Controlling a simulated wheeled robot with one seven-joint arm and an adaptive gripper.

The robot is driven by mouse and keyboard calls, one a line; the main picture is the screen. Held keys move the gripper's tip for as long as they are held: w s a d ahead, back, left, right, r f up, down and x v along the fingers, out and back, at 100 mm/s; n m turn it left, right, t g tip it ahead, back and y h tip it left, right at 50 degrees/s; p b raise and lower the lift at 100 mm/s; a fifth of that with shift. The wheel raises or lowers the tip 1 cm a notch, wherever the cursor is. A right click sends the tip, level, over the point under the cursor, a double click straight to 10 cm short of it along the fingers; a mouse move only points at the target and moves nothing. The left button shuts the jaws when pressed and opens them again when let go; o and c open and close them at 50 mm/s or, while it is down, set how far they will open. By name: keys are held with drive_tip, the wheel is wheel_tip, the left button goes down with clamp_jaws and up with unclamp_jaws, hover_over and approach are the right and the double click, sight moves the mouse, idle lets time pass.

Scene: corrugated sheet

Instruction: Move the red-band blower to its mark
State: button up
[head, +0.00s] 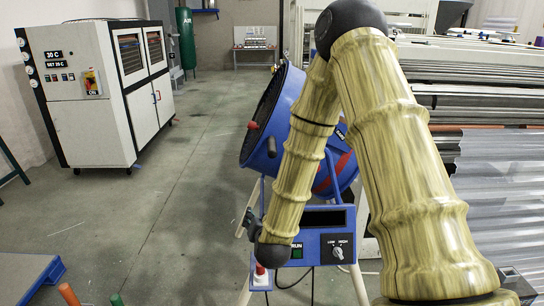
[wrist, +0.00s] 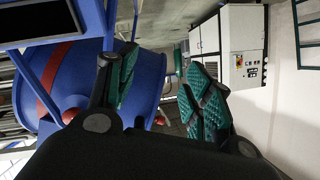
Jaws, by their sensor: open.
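The red-band blower is a blue drum (head: 265,125) with a red band, on a stand with a control panel (head: 322,232) bearing a RUN button and a LOW/HIGH dial. My arm hides part of the drum in the head view. In the wrist view the blue drum (wrist: 140,85) and its red band fill the left side. My gripper (wrist: 163,88) is open, its green-padded fingers apart with nothing held between them. The left finger overlaps the drum in the picture; I cannot tell whether it touches. In the head view my gripper (head: 251,222) is small and dark, beside the panel's left edge. I cannot make out the mark.
A white chiller cabinet (head: 105,95) stands at the left, with a green air cylinder (head: 186,38) behind it. Racks of pipes and corrugated sheets (head: 500,180) fill the right. A blue-edged platform (head: 30,280) is at lower left. The grey floor between cabinet and blower is clear.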

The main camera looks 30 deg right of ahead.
sight(272, 152)
drive_tip(key=w+d+r+m+t+h+b, duration=0.1)
drive_tip(key=w+d+r+m+h, duration=0.2)
drive_tip(key=r, duration=0.5)
drive_tip(key=d+r+m+t+h, duration=0.1)
drive_tip(key=d+r+m+t, duration=0.1)
drive_tip(key=d+r, duration=0.35)
drive_tip(key=p+x, duration=0.1)
drive_tip(key=x, duration=0.2)
drive_tip(key=r+x, duration=0.1)
drive_tip(key=x, duration=0.3)
drive_tip(key=p+x, duration=0.1)
drive_tip(key=x, duration=0.2)
drive_tip(key=shift+w+a+r+p, duration=0.15)
drive_tip(key=shift+w+r+p, duration=0.15)
drive_tip(key=shift+w+r, duration=0.05)
drive_tip(key=shift+g+h, duration=0.3)
clamp_jaws()
drive_tip(key=shift+f, duration=0.15)
